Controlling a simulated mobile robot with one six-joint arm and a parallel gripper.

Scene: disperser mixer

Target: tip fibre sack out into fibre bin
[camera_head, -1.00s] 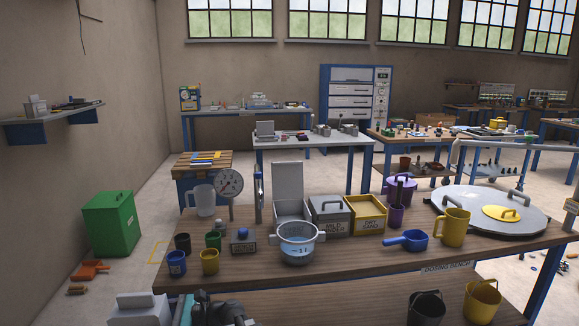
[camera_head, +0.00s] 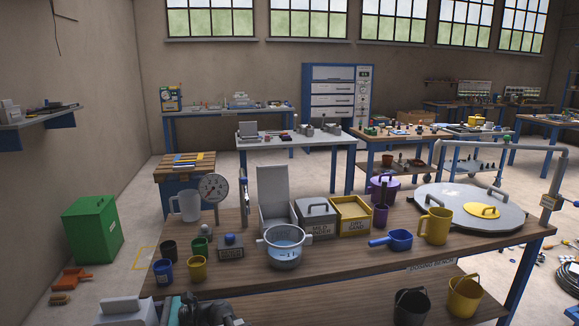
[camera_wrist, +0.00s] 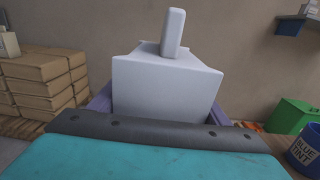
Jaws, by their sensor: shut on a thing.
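A pale grey-white block-like sack (camera_wrist: 165,85) with an upright tab on top fills the middle of the wrist view. My gripper (camera_wrist: 163,108) is shut on it, purple jaw parts showing at its two sides. The sack also shows at the bottom left of the head view (camera_head: 122,309), in front of the bench. Its lower part is hidden. On the bench, a pale grey bin (camera_head: 273,188) stands with its lid raised, behind a pot. Its label is hidden, so I cannot tell if it is the fibre bin.
A two-handled pot (camera_head: 285,252), a mild powder bin (camera_head: 316,221) and a dry sand bin (camera_head: 351,215) stand on the dosing bench (camera_head: 330,275). Small cups (camera_head: 197,268) and a dial gauge (camera_head: 213,188) are at its left end. A green box (camera_head: 92,230) stands on the floor.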

